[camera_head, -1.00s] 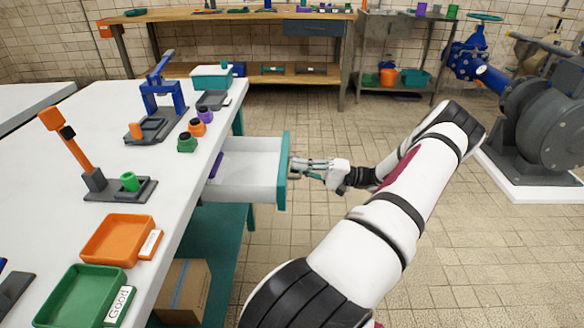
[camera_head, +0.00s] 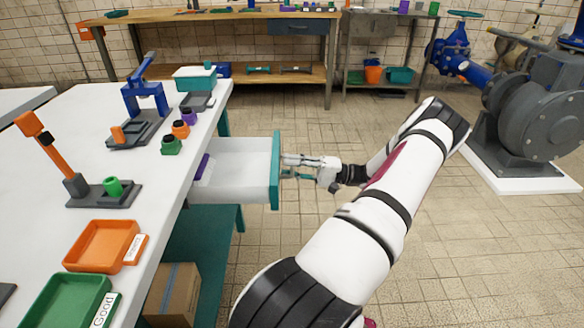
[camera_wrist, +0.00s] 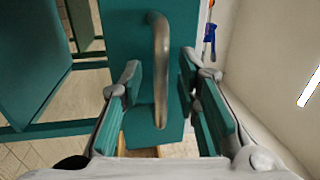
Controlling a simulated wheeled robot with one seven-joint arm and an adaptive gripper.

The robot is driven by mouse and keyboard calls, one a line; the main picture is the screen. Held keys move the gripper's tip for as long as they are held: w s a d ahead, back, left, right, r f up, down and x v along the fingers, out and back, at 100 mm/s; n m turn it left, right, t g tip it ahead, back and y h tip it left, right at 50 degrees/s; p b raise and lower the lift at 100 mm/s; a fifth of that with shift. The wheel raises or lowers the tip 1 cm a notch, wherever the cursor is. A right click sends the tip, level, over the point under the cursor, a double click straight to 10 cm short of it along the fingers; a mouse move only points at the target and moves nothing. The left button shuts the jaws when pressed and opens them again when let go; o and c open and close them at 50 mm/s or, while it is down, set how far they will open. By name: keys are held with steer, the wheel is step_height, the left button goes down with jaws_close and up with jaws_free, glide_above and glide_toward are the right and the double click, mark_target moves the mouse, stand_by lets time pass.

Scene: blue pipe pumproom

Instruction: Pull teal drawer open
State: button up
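The teal drawer (camera_head: 275,172) stands well out from under the white workbench (camera_head: 60,215). Its white inside shows in the head view, with a purple thing (camera_head: 202,166) at its back end. My gripper (camera_head: 285,168) is at the outer side of the drawer front. In the wrist view the teal front (camera_wrist: 135,30) carries a metal bar handle (camera_wrist: 160,65). My gripper's two fingers (camera_wrist: 160,88) are spread, one on each side of the handle, with a visible gap on both sides.
An orange tray (camera_head: 100,246) and a green tray (camera_head: 62,300) sit on the workbench. A cardboard box (camera_head: 172,292) is on the shelf below. A grey pump (camera_head: 540,105) stands at the right. Tiled floor (camera_head: 300,130) beyond the drawer is clear.

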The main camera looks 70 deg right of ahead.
steer(key=v, duration=1.2)
stand_by(0.3)
